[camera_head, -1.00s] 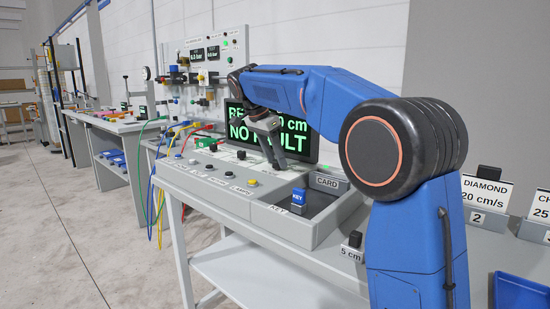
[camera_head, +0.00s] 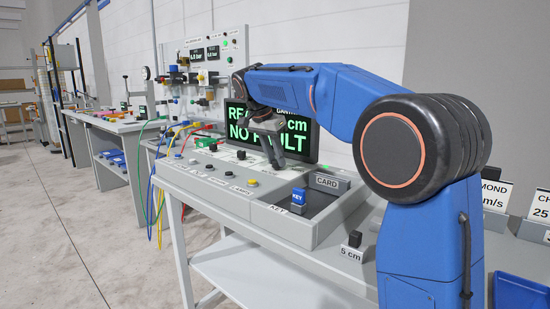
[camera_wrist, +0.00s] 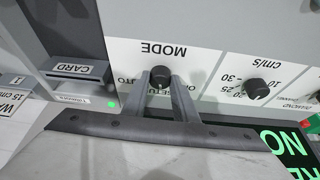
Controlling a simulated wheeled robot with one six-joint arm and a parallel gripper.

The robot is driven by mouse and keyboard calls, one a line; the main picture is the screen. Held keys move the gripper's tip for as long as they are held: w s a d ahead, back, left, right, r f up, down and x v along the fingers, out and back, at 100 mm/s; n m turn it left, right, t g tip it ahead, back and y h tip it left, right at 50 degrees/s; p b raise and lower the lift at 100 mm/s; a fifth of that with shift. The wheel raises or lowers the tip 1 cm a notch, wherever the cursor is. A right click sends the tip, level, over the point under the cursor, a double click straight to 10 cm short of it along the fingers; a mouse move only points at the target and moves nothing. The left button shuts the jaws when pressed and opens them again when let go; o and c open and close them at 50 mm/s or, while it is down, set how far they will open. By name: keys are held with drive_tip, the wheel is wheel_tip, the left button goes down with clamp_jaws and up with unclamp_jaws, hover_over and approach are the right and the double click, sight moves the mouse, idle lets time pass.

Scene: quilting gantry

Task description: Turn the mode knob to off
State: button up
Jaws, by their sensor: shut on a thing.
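The mode knob (camera_wrist: 160,76) is a small round black knob under the upside-down MODE label (camera_wrist: 163,50) in the wrist view. My gripper (camera_wrist: 159,80) has one finger on each side of the knob and is shut on it. An AUTO marking shows left of the knob, and SETUP lettering is partly covered by the fingers. In the head view my gripper (camera_head: 273,164) reaches down to the panel in front of the screen, and the knob cannot be made out there.
A second black knob (camera_wrist: 257,88) with a cm/s scale sits right of the mode knob. A CARD slot (camera_wrist: 80,70) lies to the left. The green-lettered screen (camera_head: 265,132) stands close behind my gripper. A blue key (camera_head: 299,197) stands in the console's front tray.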

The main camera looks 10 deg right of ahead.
drive_tip(key=n+t+y, duration=0.1)
drive_tip(key=n, duration=0.5)
drive_tip(key=shift+s+d+t+y, duration=0.15)
drive_tip(key=shift+t+y, duration=0.25)
drive_tip(key=shift+n, duration=0.3)
drive_tip(key=o, duration=1)
drive_tip(key=shift+o, duration=0.2)
drive_tip(key=v, duration=1.7)
drive_tip(key=shift+r, duration=0.2)
